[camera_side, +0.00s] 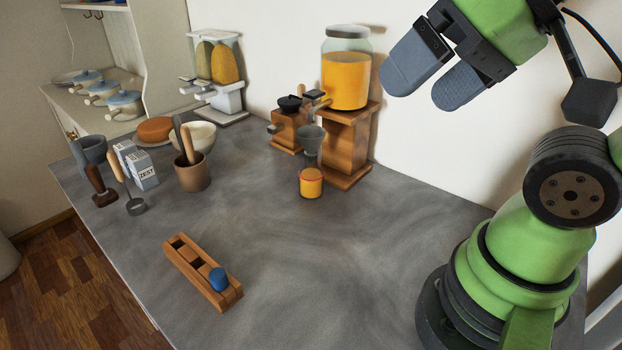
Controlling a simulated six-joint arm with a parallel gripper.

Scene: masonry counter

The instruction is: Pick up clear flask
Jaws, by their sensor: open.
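I cannot make out a plainly clear, empty flask. A small vessel with orange contents and a red rim (311,183) stands upright on the counter below a grey funnel (311,141). A large clear jar (346,72) with orange contents sits on a wooden stand behind it. A blue round piece (217,279) sits in one end of a wooden slotted rack (185,262); whether it caps a flask cannot be told. My gripper (424,90) is open and empty, high at upper right, its two grey fingers apart and well clear of everything on the counter.
A two-bin dispenser (217,75) stands at the wall.

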